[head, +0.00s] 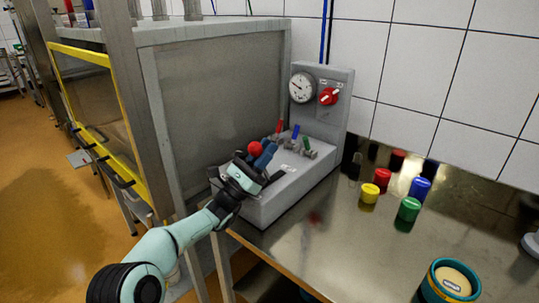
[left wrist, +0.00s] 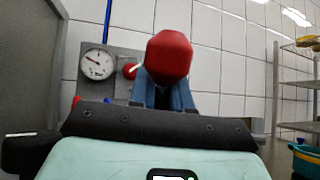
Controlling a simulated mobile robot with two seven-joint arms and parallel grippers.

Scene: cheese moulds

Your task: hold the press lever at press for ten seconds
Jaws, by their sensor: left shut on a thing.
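The press lever shows by its red ball knob (head: 255,148) at the front left of a grey control box (head: 285,200) on the steel bench. My left gripper (head: 264,158) is shut on this lever, its blue fingers at the knob. In the left wrist view the red knob (left wrist: 168,55) stands up large between the two blue fingers (left wrist: 160,93). The lever's shaft and any position marks beside it are hidden by the gripper. My right gripper is not in view.
A gauge (head: 302,87) and a red rotary switch (head: 329,96) sit on the box's upright panel. Small red, blue and green valve handles (head: 296,131) stand behind the gripper. Several coloured caps and a round tub (head: 449,282) are on the bench (head: 340,240). A large grey cabinet (head: 215,105) stands close on the left.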

